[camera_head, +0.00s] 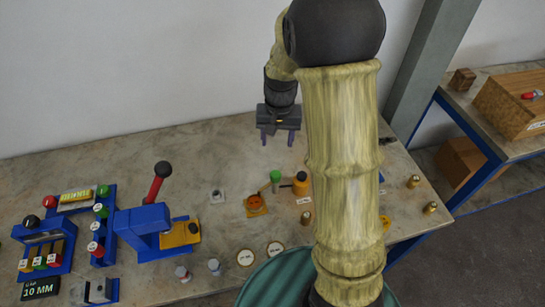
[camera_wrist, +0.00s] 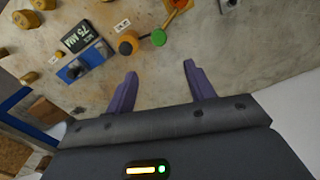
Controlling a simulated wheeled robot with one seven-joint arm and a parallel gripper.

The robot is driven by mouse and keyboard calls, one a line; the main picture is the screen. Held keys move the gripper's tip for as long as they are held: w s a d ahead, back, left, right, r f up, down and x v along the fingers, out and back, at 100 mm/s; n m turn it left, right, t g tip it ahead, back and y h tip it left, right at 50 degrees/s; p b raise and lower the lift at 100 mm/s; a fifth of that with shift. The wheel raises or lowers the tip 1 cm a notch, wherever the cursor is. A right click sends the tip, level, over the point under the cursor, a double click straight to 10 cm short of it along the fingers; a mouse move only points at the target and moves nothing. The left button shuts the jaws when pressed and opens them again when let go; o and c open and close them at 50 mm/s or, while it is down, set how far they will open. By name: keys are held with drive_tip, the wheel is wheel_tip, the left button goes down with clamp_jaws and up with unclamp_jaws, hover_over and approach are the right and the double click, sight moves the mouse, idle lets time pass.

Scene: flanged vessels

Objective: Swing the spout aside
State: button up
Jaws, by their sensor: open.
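An orange post (camera_head: 301,188) with a black knob on top stands on the bench, with a dark arm reaching left to a green ball (camera_head: 276,176). This looks like the spout, but I cannot be sure. In the wrist view the orange post (camera_wrist: 128,44) and the green ball (camera_wrist: 159,38) lie beyond my fingertips. My gripper (camera_head: 278,140) is open and empty, pointing down above the back of the bench, behind the post and apart from it. Its two purple fingers also show in the wrist view (camera_wrist: 160,70).
A blue press with a red lever (camera_head: 158,185) stands left of the middle. An orange fixture on a yellow plate (camera_head: 255,204) lies left of the post. Several brass pieces (camera_head: 430,207) stand at the right. A black display (camera_wrist: 79,37) and a blue device (camera_wrist: 72,71) show in the wrist view.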

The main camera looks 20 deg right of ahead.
sight(276, 174)
wheel_tip(276, 174, down, 17)
drive_tip(key=shift+s+a+f+p, duration=0.1)
drive_tip(key=shift+a+f+p, duration=0.1)
drive_tip(key=shift+p, duration=0.65)
idle(0.3)
clamp_jaws()
